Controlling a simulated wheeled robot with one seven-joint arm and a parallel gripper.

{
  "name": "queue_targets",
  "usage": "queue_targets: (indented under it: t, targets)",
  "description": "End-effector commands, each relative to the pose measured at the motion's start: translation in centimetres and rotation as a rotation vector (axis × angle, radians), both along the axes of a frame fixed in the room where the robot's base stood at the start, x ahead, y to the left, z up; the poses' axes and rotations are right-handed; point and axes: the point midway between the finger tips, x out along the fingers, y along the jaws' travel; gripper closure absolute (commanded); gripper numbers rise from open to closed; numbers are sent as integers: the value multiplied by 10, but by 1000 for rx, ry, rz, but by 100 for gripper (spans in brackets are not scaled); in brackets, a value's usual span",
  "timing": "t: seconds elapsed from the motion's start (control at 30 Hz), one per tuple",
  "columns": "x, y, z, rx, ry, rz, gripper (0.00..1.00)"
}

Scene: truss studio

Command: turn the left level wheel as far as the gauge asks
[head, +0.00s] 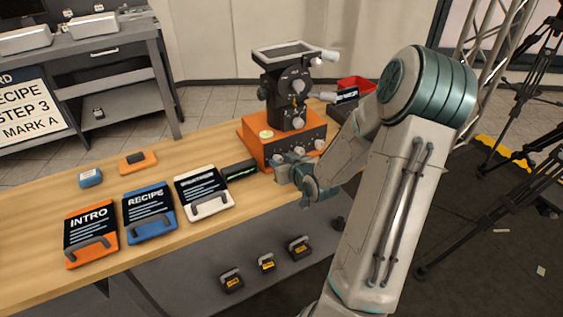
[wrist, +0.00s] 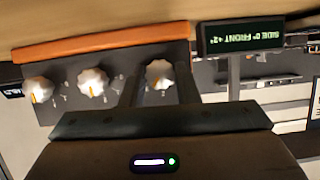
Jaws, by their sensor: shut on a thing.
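The left level wheel (wrist: 158,74) is a white lobed knob with an orange mark, seen between my gripper's two fingers (wrist: 159,86) in the upside-down wrist view. My gripper (head: 281,167) is shut on this wheel at the front left of the orange base (head: 318,137) in the head view. It hides most of the wheel there. The middle wheel (wrist: 92,82) and the far wheel (wrist: 38,90) stand free beside it. The gauge (head: 240,170) is a dark box left of the base; its green text (wrist: 240,35) appears to read SIDE 0°, FRONT +2°.
White (head: 205,205), blue (head: 148,225) and orange (head: 90,248) slates lie left on the wooden table. Several small dark weights (head: 267,262) sit below the front edge. Tripods stand right.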

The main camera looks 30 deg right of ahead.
Motion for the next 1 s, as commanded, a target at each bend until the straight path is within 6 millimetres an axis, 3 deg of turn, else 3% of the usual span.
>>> queue_targets:
  t: [0.37,1.0]
  targets:
    - [0,-1,4,140,8,-1,94]
    - [0,-5,1,695,24,-2,94]
